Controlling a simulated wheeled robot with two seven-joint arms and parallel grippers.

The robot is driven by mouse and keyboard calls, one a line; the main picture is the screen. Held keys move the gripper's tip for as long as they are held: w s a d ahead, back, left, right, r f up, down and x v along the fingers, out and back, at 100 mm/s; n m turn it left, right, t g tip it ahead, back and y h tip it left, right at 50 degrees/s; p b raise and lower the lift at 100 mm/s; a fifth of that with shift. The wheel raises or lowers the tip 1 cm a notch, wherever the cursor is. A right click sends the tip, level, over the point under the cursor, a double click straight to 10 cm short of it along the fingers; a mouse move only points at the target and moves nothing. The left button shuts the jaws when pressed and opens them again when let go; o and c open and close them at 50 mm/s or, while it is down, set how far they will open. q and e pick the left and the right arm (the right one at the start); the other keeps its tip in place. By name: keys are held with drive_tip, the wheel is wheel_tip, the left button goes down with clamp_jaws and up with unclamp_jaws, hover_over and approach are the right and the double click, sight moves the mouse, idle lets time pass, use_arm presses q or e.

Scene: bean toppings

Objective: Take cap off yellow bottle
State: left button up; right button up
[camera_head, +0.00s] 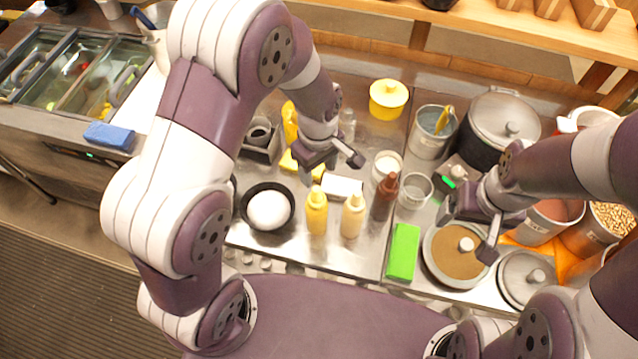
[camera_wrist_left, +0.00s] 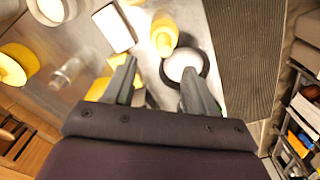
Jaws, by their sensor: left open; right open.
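A yellow bottle (camera_head: 316,212) with a yellow cap stands upright on the steel counter, right of a black bowl. A paler yellow bottle (camera_head: 353,217) stands just right of it, also capped. Another yellow bottle (camera_head: 289,122) stands farther back, partly hidden by my left arm. My left gripper (camera_head: 331,168) is open and empty above the counter, behind the two front bottles and touching neither. In the left wrist view, a yellow bottle (camera_wrist_left: 163,36) lies beyond the open left gripper (camera_wrist_left: 158,78). My right gripper (camera_head: 468,232) is open above a round brown-filled container, apart from the bottles.
The black bowl (camera_head: 246,208) holds something white. A white block (camera_head: 342,186) lies behind the bottles. A brown bottle (camera_head: 384,197), a green block (camera_head: 403,252) and a glass cup (camera_head: 414,191) stand to the right. A yellow lidded pot (camera_head: 388,99) stands at the back.

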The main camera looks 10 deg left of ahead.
sight(318, 190)
use_arm(q)
drive_tip(key=f+p, duration=0.1)
drive_tip(key=f, duration=0.1)
drive_tip(key=f+p, duration=0.1)
drive_tip(key=f, duration=0.2)
drive_tip(key=s+f+p, duration=0.1)
drive_tip(key=f, duration=0.1)
drive_tip(key=shift+d+f, duration=0.15)
drive_tip(key=shift+f, duration=0.05)
drive_tip(key=shift+w+a+f, duration=0.1)
drive_tip(key=shift+a+f, duration=0.1)
drive_tip(key=shift+a, duration=0.05)
drive_tip(key=shift+d, duration=0.1)
drive_tip(key=c, duration=0.7)
drive_tip(key=shift+d, duration=0.1)
drive_tip(key=shift+c, duration=0.8)
